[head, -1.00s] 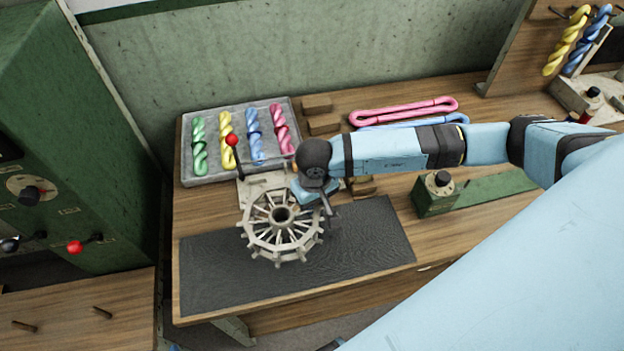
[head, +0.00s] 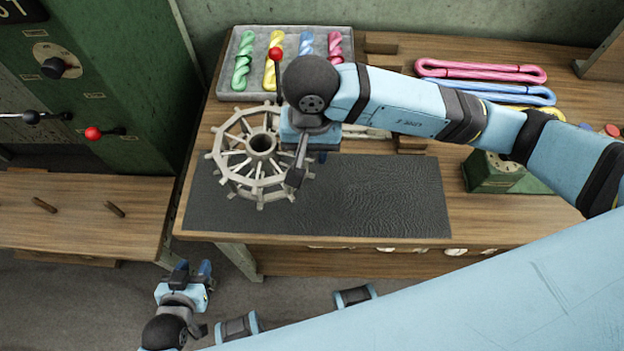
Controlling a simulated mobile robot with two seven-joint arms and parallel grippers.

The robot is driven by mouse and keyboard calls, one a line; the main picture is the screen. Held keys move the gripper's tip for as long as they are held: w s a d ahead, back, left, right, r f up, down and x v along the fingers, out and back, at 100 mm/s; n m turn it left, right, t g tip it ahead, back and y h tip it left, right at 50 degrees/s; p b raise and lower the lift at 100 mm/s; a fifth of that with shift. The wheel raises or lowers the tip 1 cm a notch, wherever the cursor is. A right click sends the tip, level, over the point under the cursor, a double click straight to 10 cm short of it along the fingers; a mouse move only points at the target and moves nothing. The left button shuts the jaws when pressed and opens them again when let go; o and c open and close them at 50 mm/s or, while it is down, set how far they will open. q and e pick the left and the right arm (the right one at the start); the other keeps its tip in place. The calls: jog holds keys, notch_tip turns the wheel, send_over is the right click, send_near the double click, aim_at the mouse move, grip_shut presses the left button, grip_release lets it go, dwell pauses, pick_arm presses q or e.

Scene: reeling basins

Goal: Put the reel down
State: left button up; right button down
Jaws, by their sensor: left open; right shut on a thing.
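The reel (head: 259,145) is a pale spoked wheel with a dark hub and pegs around its rim. It shows over the left end of the dark mat (head: 380,200) and the mat's far edge. My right gripper (head: 297,170) is shut on the reel's right side, with its fingers partly hidden by the wrist. I cannot tell whether the reel touches the mat or hangs just above it. My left gripper (head: 192,272) is open and empty, low at the left, in front of the bench and apart from the reel.
Pink and blue skeins (head: 480,70) lie at the back right. A green block (head: 490,172) stands right of the mat. The mat's right part is clear.

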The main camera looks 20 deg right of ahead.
notch_tip(320, 180, down, 8)
jog(key=shift+r, duration=0.1)
notch_tip(320, 180, down, 4)
jog(key=shift+r+p, duration=0.1)
jog(key=shift+p, duration=0.2)
jog(key=c, duration=0.8)
grip_release()
jog(key=shift+c, duration=0.2)
